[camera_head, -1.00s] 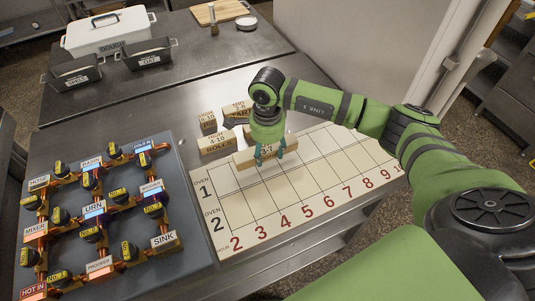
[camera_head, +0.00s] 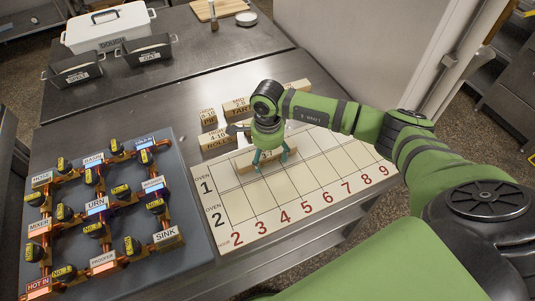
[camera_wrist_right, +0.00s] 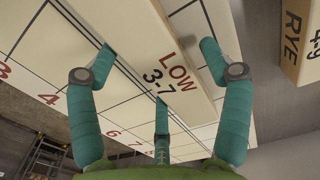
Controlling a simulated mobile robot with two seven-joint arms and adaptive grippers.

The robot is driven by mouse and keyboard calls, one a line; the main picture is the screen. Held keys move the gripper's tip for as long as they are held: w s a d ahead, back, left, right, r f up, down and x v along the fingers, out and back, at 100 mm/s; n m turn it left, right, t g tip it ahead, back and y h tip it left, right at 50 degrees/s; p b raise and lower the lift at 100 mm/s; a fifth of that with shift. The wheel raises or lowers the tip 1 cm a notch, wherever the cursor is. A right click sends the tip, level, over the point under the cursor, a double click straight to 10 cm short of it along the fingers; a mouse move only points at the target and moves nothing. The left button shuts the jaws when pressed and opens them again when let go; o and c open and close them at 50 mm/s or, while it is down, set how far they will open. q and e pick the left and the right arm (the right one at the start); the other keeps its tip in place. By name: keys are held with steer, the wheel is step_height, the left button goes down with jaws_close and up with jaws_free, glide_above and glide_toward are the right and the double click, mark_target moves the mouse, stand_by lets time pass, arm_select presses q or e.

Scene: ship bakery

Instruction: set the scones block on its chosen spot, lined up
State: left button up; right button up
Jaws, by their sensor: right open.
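A long cream block, likely the scones block, lies at the back edge of the numbered board (camera_head: 270,205), along the oven 1 row. It shows in the head view (camera_head: 243,162) and in the right wrist view (camera_wrist_right: 133,40), where "LOW 3-7" is readable; its name is hidden. My right gripper (camera_head: 271,158) is right over it, pointing down. In the right wrist view my right gripper (camera_wrist_right: 157,60) has its fingers spread open, on both sides of the block. I cannot tell whether any finger touches it. My left gripper is not in view.
The ROLLS block (camera_head: 214,140) and other labelled blocks (camera_head: 237,106) stand behind the board. A RYE block (camera_wrist_right: 300,50) is at the right of the wrist view. A panel of pipes and valves (camera_head: 185,250) lies left of the board. The board's right columns are clear.

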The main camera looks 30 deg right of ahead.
mark_target(267, 154)
steer(key=shift+r+p, duration=0.3)
step_height(267, 154, up, 12)
steer(key=b, duration=0.3)
steer(key=shift+f, duration=0.15)
